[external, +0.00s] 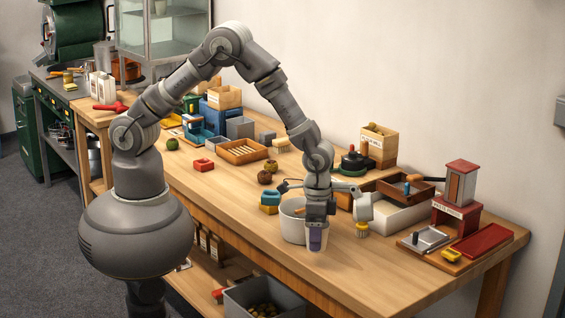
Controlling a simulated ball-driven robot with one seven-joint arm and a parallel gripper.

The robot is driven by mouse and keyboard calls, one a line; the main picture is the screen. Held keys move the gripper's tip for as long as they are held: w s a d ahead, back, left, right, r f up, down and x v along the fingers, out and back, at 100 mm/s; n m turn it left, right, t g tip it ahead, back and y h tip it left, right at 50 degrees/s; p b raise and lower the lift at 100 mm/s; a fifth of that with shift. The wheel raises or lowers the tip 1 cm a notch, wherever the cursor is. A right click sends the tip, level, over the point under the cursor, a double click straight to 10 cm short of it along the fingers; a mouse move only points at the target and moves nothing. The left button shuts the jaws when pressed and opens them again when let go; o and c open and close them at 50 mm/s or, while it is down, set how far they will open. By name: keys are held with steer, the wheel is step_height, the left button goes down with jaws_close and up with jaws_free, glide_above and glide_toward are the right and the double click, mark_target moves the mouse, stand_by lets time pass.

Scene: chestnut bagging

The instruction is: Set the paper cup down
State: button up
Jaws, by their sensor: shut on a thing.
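My gripper (317,222) points down near the front edge of the wooden table (400,290). It is shut on the paper cup (315,243), a small pale cup with a purplish front. The cup is upright, and my fingers cover its upper part. Its bottom is at or just above the table top; I cannot tell whether it touches.
A white bucket (291,226) stands close behind and left of the cup. A yellow-bristled brush (362,230) and a grey tray (425,240) are to the right. Bare table lies in front and to the right of the cup. A grey bin (250,300) sits below.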

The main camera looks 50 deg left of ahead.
steer(key=w+d, duration=0.1)
steer(key=d, duration=0.1)
steer(key=w+d, duration=0.2)
steer(key=w+d+b, duration=0.1)
steer(key=w+d, duration=0.1)
steer(key=shift+f, duration=0.4)
steer(key=shift+w+d+f, duration=0.1)
steer(key=shift+f, duration=0.25)
steer(key=shift+f+b, duration=0.6)
steer(key=shift+f, duration=0.8)
steer(key=shift+f, duration=0.1)
steer(key=o, duration=1)
step_height(320, 180, up, 12)
steer(key=p, duration=0.2)
steer(key=shift+p, duration=0.4)
